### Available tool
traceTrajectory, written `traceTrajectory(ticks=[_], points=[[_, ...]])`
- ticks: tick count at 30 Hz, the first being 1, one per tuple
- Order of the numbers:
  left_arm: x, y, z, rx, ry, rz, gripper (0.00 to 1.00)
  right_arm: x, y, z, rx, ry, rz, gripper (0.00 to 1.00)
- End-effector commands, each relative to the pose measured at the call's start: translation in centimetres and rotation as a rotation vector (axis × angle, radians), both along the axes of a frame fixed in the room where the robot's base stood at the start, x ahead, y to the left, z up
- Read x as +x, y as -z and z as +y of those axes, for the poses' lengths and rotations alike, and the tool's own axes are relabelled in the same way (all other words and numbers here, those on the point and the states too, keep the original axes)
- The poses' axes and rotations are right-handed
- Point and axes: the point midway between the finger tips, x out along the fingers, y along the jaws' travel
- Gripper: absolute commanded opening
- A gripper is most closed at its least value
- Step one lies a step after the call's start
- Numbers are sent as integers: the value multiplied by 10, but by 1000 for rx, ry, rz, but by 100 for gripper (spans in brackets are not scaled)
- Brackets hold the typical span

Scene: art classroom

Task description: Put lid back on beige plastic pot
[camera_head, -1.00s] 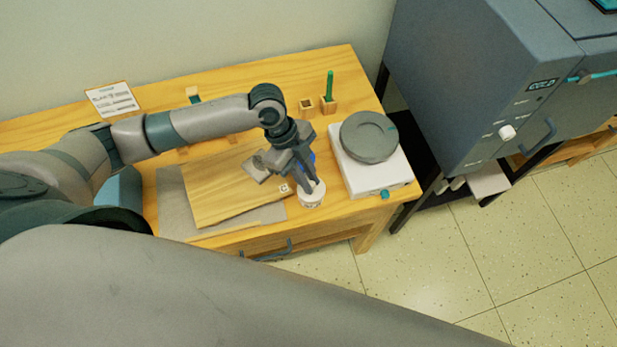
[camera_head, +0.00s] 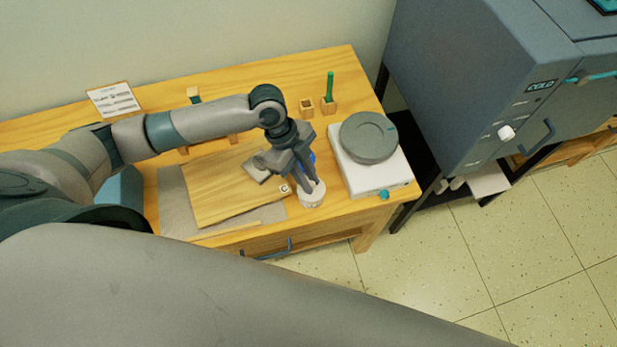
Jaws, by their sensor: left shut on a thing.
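The beige plastic pot (camera_head: 312,202) is a small pale round tub near the front right edge of the wooden table. My left gripper (camera_head: 308,188) points down right over it, with its fingers at the pot's top. It is shut on what looks like the pot's pale lid, which is mostly hidden by the fingers. I cannot tell whether the lid touches the rim or sits flat. My right gripper is not in view.
A pottery wheel with a grey disc (camera_head: 369,138) stands just right of the pot. A wooden board (camera_head: 220,190) lies to the left. A small cube (camera_head: 285,189) lies close to the gripper. A green tool stands in a wooden block (camera_head: 329,106) behind.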

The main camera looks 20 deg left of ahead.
Motion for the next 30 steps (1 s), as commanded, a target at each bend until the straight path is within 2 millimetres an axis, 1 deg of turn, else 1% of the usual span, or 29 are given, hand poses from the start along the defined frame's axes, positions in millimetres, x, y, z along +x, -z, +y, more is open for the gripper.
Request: traceTrajectory(ticks=[10,30], points=[[0,-1,0,0,0,0,0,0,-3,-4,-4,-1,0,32],[0,0,0,0,0,0,0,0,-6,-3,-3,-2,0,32]])
